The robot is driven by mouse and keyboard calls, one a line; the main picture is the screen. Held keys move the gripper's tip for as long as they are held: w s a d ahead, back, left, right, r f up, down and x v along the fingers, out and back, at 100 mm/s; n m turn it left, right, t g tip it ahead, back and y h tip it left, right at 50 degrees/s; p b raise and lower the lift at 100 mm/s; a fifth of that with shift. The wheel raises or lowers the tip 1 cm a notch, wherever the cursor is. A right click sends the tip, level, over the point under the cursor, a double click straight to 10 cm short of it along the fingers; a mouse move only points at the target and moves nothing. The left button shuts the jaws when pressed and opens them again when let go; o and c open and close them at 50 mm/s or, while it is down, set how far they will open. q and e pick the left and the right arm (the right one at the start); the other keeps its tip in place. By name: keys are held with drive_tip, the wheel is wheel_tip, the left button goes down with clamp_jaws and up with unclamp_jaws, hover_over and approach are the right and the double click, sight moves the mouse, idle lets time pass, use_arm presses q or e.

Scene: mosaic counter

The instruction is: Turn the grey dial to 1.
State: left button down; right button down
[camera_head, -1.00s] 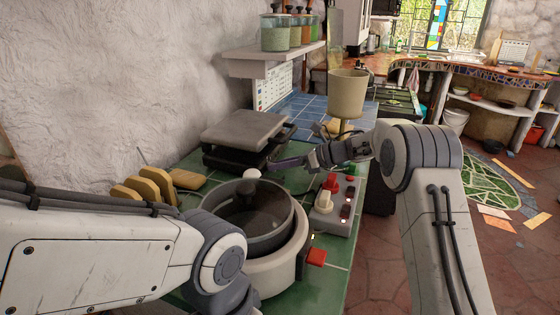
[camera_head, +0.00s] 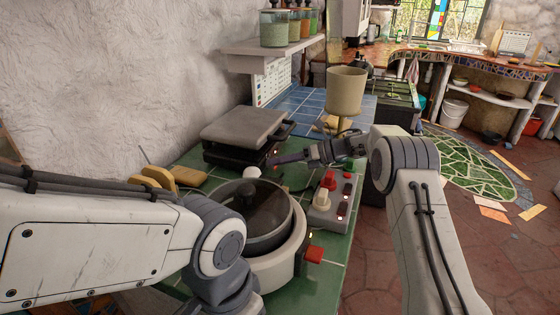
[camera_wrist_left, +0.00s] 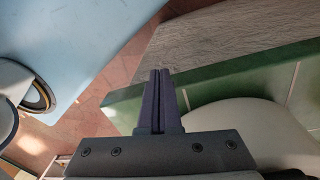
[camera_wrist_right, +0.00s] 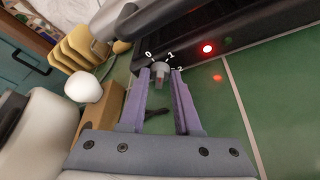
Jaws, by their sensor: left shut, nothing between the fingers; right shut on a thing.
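The grey dial (camera_wrist_right: 160,76) is on the front of a dark press-like appliance with a grey lid (camera_head: 243,128). White marks 0, 1 and 2 surround it in the right wrist view; I cannot tell clearly which its pointer faces. My right gripper (camera_wrist_right: 161,75) is shut on the dial, one finger on each side. In the head view the right gripper (camera_head: 278,161) reaches the appliance's front from the right. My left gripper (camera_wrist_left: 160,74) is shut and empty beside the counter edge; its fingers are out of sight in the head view.
A red light (camera_wrist_right: 208,49) glows on the appliance front. A pot with a glass lid (camera_head: 252,212) stands close in front.

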drive_tip(key=c, duration=0.6)
unclamp_jaws()
drive_tip(key=b+v, duration=0.1)
drive_tip(key=v, duration=0.9)
drive_tip(key=shift+d+r, duration=0.1)
drive_tip(key=shift+d, duration=0.2)
